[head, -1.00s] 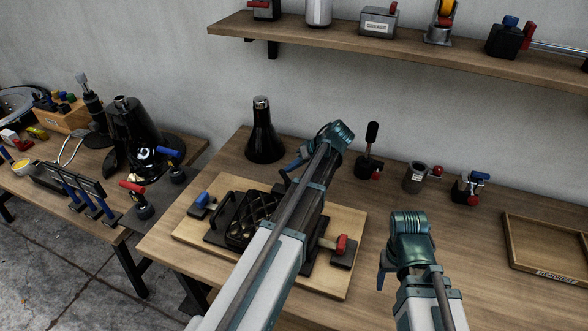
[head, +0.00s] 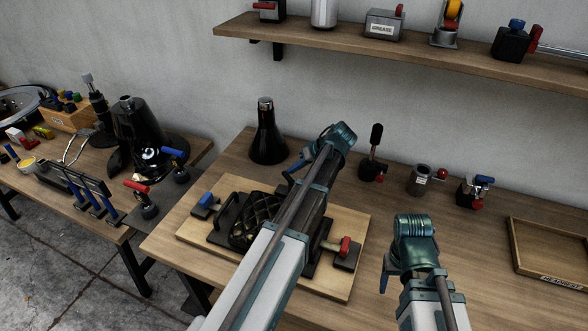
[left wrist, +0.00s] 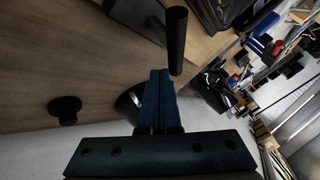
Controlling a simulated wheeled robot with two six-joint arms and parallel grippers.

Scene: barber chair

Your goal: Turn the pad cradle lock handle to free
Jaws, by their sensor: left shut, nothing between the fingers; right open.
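The black quilted pad (head: 252,222) sits in its cradle on a light wooden board (head: 335,287), partly hidden by my left arm. A blue handle (head: 207,200) is at the board's left and a red handle (head: 345,247) on a dark block at its right; I cannot tell which is the lock handle. My left gripper (head: 297,168) is above the board's back edge. In the left wrist view its blue fingers (left wrist: 160,100) are together and empty, beside a dark upright cylinder (left wrist: 177,42) I cannot identify. My right gripper (head: 384,281) is open over the bench, right of the board, mostly hidden.
A dark conical bottle (head: 266,132) stands behind the board. A black-knobbed lever (head: 375,150), a grey cup (head: 420,180) and a small clamp (head: 475,191) line the back. An empty tray (head: 545,248) lies right. A shelf (head: 400,50) hangs above.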

